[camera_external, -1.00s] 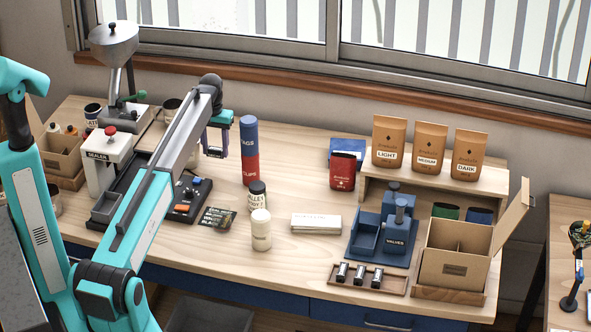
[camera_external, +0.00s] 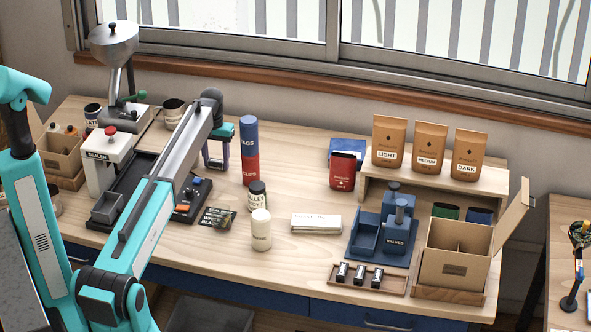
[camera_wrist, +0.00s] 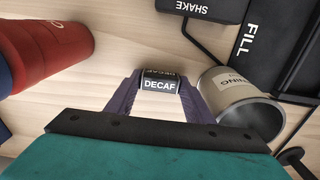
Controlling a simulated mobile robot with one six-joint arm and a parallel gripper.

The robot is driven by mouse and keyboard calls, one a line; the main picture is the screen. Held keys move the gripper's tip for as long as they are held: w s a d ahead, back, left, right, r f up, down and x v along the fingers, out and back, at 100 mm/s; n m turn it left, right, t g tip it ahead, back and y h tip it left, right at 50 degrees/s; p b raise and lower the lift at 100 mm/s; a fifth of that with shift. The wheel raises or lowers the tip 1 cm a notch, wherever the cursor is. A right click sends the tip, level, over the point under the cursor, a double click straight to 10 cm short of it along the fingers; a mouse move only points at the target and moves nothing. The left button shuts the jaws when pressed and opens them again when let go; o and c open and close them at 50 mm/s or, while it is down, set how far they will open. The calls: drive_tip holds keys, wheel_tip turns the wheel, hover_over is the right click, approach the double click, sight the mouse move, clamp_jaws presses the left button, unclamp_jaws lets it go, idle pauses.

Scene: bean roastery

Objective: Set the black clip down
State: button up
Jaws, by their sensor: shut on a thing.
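My gripper (camera_external: 216,160) is at the back left of the bench, just left of the red and blue cup tube (camera_external: 250,150). In the wrist view, the purple fingers of my gripper (camera_wrist: 160,80) are shut on the black clip (camera_wrist: 158,85), which has a white DECAF label. Pale wooden bench top shows around the clip. I cannot tell whether the clip touches the bench. In the external view the clip is too small to make out.
A steel mug (camera_wrist: 238,98) is close to the right of my fingers, and the tube (camera_wrist: 50,45) is to their left. The black scale tray (camera_external: 130,178) lies nearby. A wooden tray (camera_external: 365,279) at the front holds several small items. The bench centre (camera_external: 290,180) has free room.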

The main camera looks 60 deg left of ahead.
sight(219, 161)
drive_tip(key=shift+f, duration=0.1)
drive_tip(key=o, duration=0.8)
drive_tip(key=shift+r, duration=0.2)
drive_tip(key=shift+r+b, duration=1.9)
drive_tip(key=shift+r, duration=4.05)
